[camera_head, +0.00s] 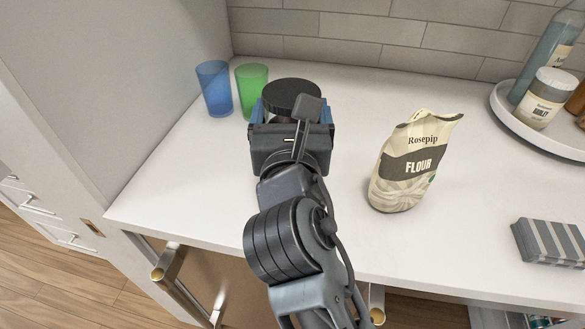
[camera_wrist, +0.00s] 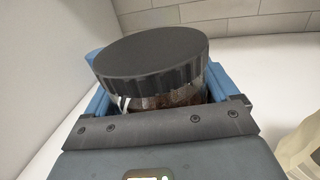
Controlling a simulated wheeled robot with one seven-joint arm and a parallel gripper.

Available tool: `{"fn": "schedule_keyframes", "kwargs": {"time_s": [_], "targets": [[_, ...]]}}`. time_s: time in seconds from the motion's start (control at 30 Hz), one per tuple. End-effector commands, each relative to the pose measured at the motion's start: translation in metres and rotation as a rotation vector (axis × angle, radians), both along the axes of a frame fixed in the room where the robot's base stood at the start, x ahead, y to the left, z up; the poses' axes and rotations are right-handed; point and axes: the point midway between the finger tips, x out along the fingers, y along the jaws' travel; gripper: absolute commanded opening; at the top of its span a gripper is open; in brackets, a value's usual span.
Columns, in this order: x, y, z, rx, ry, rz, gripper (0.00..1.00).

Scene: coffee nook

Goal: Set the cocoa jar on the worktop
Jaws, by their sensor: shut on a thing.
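The cocoa jar (camera_wrist: 160,75) has a wide black lid and clear walls with brown contents, seen in the wrist view. In the head view its black lid (camera_head: 291,95) shows just beyond my gripper (camera_head: 291,112). My gripper is shut on the jar, with a blue finger on each side of it. The jar is over the white worktop (camera_head: 200,195) near the back left. The gripper hides its base, so I cannot tell whether it touches the worktop.
A blue cup (camera_head: 214,88) and a green cup (camera_head: 251,90) stand just left of the jar. A flour bag (camera_head: 412,165) stands to the right. A round tray (camera_head: 535,135) with bottles and a jar (camera_head: 545,98) is at the far right, with a striped block (camera_head: 550,242) in front.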

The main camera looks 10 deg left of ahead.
Motion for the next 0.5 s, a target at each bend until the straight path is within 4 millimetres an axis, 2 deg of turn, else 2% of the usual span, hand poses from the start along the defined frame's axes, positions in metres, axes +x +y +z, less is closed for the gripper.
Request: {"fn": "schedule_keyframes", "kwargs": {"time_s": [0.03,0.13,0.37,0.5], "targets": [[-0.001,0.000,-0.013,-0.002,0.003,0.002,0.39],[-0.001,0.000,-0.030,-0.001,0.003,0.001,0.39],[0.000,0.000,-0.049,0.000,0.000,-0.001,0.39],[-0.001,0.000,-0.066,-0.002,0.003,0.000,0.39]]}}
